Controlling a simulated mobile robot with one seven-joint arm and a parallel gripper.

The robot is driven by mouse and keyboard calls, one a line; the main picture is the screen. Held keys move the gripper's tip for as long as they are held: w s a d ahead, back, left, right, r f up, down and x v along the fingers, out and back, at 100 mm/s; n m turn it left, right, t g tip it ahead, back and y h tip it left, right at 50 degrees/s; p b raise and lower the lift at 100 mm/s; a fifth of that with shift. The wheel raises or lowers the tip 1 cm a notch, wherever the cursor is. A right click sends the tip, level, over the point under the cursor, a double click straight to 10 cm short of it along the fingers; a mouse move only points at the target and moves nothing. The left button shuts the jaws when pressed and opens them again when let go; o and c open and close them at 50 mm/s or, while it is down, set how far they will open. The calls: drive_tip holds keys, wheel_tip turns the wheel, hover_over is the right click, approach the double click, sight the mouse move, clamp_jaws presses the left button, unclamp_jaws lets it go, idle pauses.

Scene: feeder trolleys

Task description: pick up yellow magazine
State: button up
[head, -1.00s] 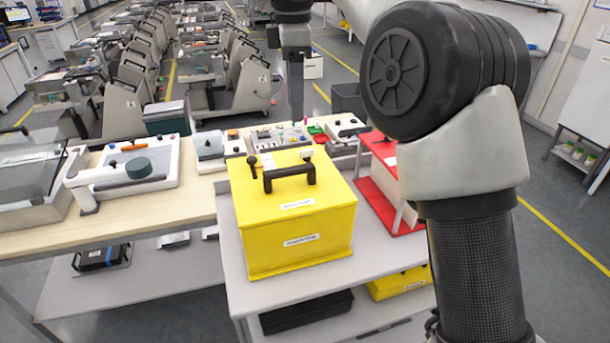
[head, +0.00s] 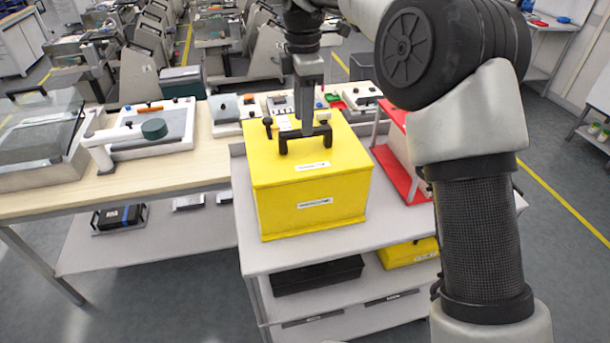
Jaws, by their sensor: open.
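The yellow magazine (head: 312,190) is a box with a black handle (head: 284,143) on its lid and white labels on the lid and front. It stands upright on the top shelf of a grey trolley (head: 400,222). My gripper (head: 308,128) points down over the lid, in line with the middle of the handle, and hides part of it. Its jaws are open; the fingertips are too small to tell whether they are around the handle or just behind it.
A red-framed unit (head: 400,175) stands close on the right of the magazine. A wooden bench (head: 190,170) with devices adjoins on the left. A black box (head: 318,275) and another yellow box (head: 408,252) lie on the lower shelf. Bare shelf shows in front of the magazine.

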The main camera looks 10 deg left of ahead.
sight(303, 162)
drive_tip(key=f, duration=0.5)
drive_tip(key=shift+w+d+f, duration=0.15)
drive_tip(key=shift+w+d, duration=0.05)
drive_tip(key=shift+w, duration=0.05)
clamp_jaws()
idle(1.1)
drive_tip(key=shift+w+r, duration=0.1)
drive_tip(key=shift+r, duration=0.15)
